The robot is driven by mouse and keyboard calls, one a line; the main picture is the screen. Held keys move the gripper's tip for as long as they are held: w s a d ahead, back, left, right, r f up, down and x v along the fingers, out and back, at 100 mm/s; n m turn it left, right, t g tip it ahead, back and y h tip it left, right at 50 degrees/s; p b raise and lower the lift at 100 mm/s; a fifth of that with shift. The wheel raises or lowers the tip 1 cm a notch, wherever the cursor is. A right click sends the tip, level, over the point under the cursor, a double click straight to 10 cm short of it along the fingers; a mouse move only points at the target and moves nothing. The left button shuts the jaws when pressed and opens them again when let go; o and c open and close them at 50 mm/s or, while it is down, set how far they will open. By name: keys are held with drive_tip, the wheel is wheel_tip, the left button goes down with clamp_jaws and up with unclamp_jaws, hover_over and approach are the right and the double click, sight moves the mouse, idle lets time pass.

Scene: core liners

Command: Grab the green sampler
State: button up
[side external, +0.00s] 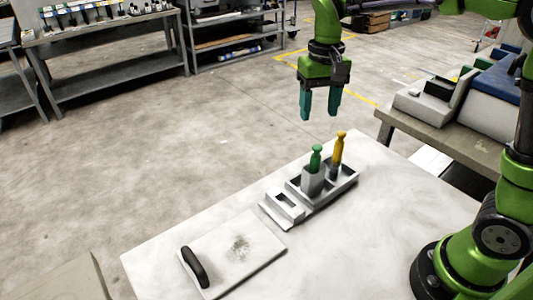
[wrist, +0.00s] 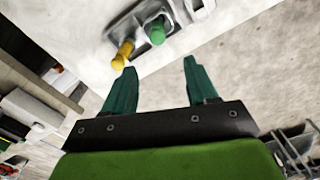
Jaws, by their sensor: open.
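The green sampler (side external: 316,158) stands upright in a slot of a grey rack (side external: 272,212) on the white table. A yellow sampler (side external: 338,150) stands in the same rack, to the right of the green one. In the wrist view the green sampler (wrist: 157,33) and the yellow sampler (wrist: 122,55) show beyond the fingertips, with their lower parts hidden in the rack (wrist: 180,14). My gripper (side external: 320,116) is open and empty, above the rack and apart from both samplers. Its two teal fingers also show in the wrist view (wrist: 159,66).
A pale board (side external: 240,255) with a black handle (side external: 195,267) lies on the white table (side external: 400,195) in front of the rack. A side bench (side external: 450,135) with grey and blue cases stands at the right. The table right of the rack is clear.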

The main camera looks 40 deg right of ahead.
sight(317, 146)
wheel_tip(317, 146, down, 7)
drive_tip(key=shift+f, duration=0.2)
drive_tip(key=f, duration=0.2)
drive_tip(key=s+f, duration=0.1)
drive_tip(key=f, duration=0.1)
drive_tip(key=shift+s+a+f, duration=0.1)
drive_tip(key=shift+f, duration=0.65)
clamp_jaws()
